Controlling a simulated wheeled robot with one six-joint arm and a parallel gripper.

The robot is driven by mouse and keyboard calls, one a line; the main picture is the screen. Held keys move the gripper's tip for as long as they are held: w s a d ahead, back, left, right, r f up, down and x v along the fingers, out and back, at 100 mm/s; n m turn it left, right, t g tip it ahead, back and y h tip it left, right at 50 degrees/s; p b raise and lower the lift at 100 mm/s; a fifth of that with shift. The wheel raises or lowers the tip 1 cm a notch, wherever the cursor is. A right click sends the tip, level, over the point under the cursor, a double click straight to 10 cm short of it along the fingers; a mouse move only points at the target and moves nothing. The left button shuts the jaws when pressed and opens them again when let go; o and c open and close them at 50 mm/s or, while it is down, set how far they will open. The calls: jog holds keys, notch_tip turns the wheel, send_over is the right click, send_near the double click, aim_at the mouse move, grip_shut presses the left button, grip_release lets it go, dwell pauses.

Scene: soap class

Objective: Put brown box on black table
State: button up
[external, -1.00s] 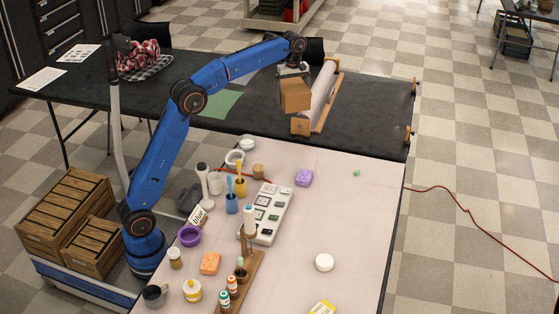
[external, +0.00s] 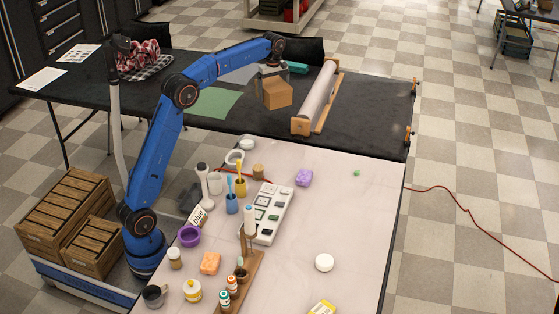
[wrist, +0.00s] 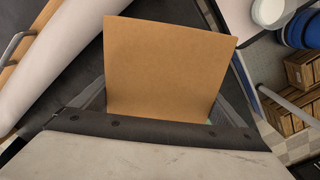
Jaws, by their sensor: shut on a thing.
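The brown box (external: 275,93) is at the black table (external: 375,115), just left of the paper roll in the external view. I cannot tell whether its underside touches the tabletop. My gripper (external: 270,76) is at the box's upper left side, shut on it, with the fingers mostly hidden. In the wrist view the brown box (wrist: 168,68) fills the space between the fingers of my gripper (wrist: 160,115).
A paper roll on a wooden holder (external: 316,97) stands close right of the box. A green sheet (external: 214,102) lies to the left, and a teal object (external: 297,68) lies behind. The white table (external: 345,215) in front holds soaps and bottles.

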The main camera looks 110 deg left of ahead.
notch_tip(320, 180, down, 10)
jog(key=shift+r, duration=0.15)
dwell(0.4)
jog(key=o, duration=1)
notch_tip(320, 180, up, 11)
jog(key=shift+r, duration=0.55)
jog(key=shift+w+d, duration=0.1)
